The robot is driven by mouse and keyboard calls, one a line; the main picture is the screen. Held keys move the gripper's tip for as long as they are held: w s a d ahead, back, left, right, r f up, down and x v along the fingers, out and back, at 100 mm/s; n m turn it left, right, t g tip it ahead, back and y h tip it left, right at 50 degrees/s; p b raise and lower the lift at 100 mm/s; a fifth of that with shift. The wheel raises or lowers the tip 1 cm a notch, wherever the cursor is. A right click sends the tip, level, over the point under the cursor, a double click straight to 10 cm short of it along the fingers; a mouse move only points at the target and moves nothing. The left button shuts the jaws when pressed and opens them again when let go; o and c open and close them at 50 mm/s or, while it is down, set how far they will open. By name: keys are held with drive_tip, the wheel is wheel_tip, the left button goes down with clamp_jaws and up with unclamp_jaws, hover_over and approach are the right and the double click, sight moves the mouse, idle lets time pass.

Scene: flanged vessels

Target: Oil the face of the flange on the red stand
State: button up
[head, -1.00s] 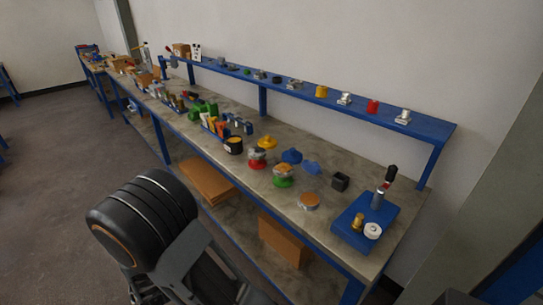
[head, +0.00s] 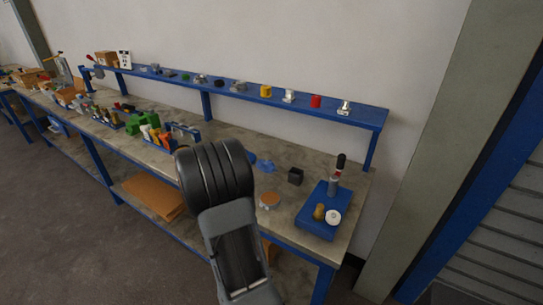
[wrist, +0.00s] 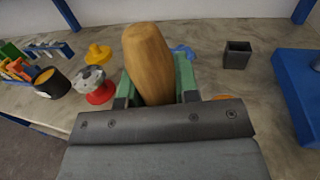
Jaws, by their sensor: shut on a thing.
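In the wrist view my gripper (wrist: 156,88) is shut on a wooden handle (wrist: 150,62) that stands up between its green-sided fingers. The far end of the held tool is hidden. The red stand (wrist: 100,96) is on the bench to the left of the gripper, apart from it. A grey metal flange (wrist: 91,76) sits on top of it, and its face is only partly clear. In the head view my arm covers the red stand and the gripper.
A dark pot with yellow contents (wrist: 52,84) and a yellow flanged piece (wrist: 98,54) stand near the red stand. To the right are a black open box (head: 295,176), an orange-topped disc (head: 270,200) and a blue tray (head: 318,218). A blue shelf (head: 225,88) runs along the back.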

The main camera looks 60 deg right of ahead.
drive_tip(key=s+d+r+m+g, duration=0.2)
drive_tip(key=s+d+m+g, duration=0.3)
drive_tip(key=s+d, duration=0.45)
drive_tip(key=shift+n+g, duration=0.3)
drive_tip(key=shift+n, duration=0.3)
drive_tip(key=shift+a+f+b, duration=0.25)
drive_tip(key=shift+f+b, duration=0.55)
drive_tip(key=shift+f, duration=0.6)
drive_tip(key=shift+a+f+b, duration=0.2)
drive_tip(key=shift+f+b, duration=0.55)
drive_tip(key=shift+f, duration=0.6)
drive_tip(key=shift+f+b, duration=0.6)
drive_tip(key=shift+b, duration=0.1)
drive_tip(key=shift+r, duration=0.1)
wheel_tip(320, 180, up, 7)
drive_tip(key=p, duration=0.4)
